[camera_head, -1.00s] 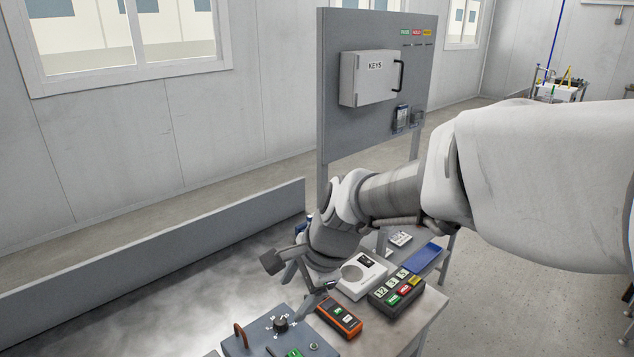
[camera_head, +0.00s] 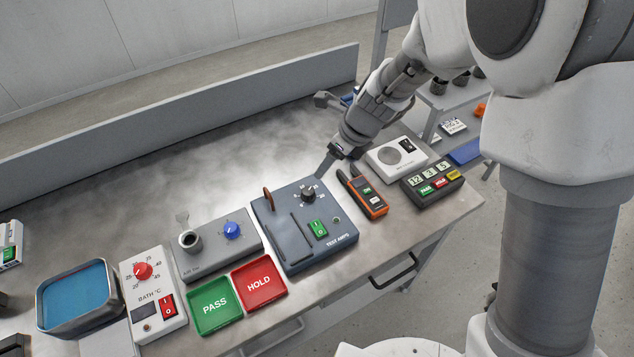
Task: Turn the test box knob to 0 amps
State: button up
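The test box (camera_head: 325,258), labelled TEST AMPS, is a dark blue-grey box on the metal bench in the head view. Its black knob (camera_head: 308,194) stands near the box's back edge, inside a printed scale. The pointer's exact setting is too small to read. A green switch and a brown loop handle are also on the box. My gripper (camera_head: 322,137) is behind and above the box, its two fingers spread apart and empty. The nearer finger is close behind the knob in the picture; I see no contact.
An orange-black meter (camera_head: 366,194), a white speaker box (camera_head: 397,156) and a black keypad box (camera_head: 432,183) stand right of the test box. A blue-knob unit (camera_head: 216,246), PASS (camera_head: 215,306) and HOLD (camera_head: 259,283) trays and a bath controller (camera_head: 152,295) are left.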

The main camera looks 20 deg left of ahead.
aim_at(309, 191)
jog(key=b+x, duration=0.2)
jog(key=x, duration=1.4)
jog(key=shift+f, duration=0.3)
jog(key=shift+c, duration=0.2)
grip_shut()
